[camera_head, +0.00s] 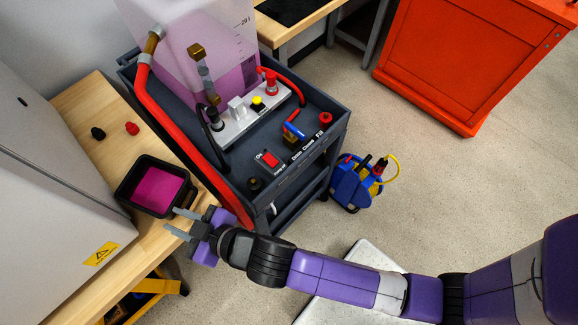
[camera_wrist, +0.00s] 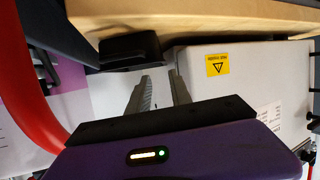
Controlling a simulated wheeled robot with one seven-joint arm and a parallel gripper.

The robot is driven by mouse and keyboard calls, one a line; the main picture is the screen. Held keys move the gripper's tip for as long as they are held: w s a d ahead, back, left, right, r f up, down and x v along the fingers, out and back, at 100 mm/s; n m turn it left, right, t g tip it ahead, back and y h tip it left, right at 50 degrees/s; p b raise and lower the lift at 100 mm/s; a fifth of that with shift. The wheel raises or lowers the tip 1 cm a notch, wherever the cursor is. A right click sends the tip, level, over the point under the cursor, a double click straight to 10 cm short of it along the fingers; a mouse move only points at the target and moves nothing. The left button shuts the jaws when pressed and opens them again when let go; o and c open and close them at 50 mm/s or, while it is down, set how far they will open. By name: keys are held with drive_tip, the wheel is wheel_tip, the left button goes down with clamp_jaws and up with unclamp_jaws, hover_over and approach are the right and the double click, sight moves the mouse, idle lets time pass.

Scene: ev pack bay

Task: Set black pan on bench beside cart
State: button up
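The black pan (camera_head: 124,191), a square tray holding magenta liquid, sits upright on the wooden bench (camera_head: 88,105) beside the grey cart (camera_head: 338,122). It lies between the cart and a light grey cabinet. My gripper (camera_head: 174,221) is open and empty just in front of the pan's near right corner, apart from it as far as I can tell. In the wrist view the pan (camera_wrist: 128,50) shows as a dark shape against the bench edge (camera_wrist: 215,18), beyond the two spread fingertips (camera_wrist: 160,76).
The cart carries a tank of pink liquid (camera_head: 195,60), a red hose (camera_head: 160,110) and a switch panel. A black cap (camera_head: 98,133) and a red cap (camera_head: 132,128) lie on the bench. The grey cabinet (camera_head: 50,220) borders the bench. A blue pump (camera_head: 355,185) stands on the floor.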

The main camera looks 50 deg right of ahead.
drive_tip(key=s+d+m+h, duration=0.1)
drive_tip(key=s+d+m, duration=0.1)
drive_tip(key=s+d, duration=1.1)
drive_tip(key=s+d+r+m+t+h, duration=0.1)
drive_tip(key=s+d+r, duration=0.3)
drive_tip(key=s+r, duration=0.2)
drive_tip(key=s+d+r+m+h, duration=0.1)
drive_tip(key=s+d+r+h, duration=0.1)
drive_tip(key=s+r, duration=0.4)
drive_tip(key=shift+s+d+m+t, duration=0.35)
drive_tip(key=shift+s+d, duration=0.5)
drive_tip(key=shift+s, duration=0.3)
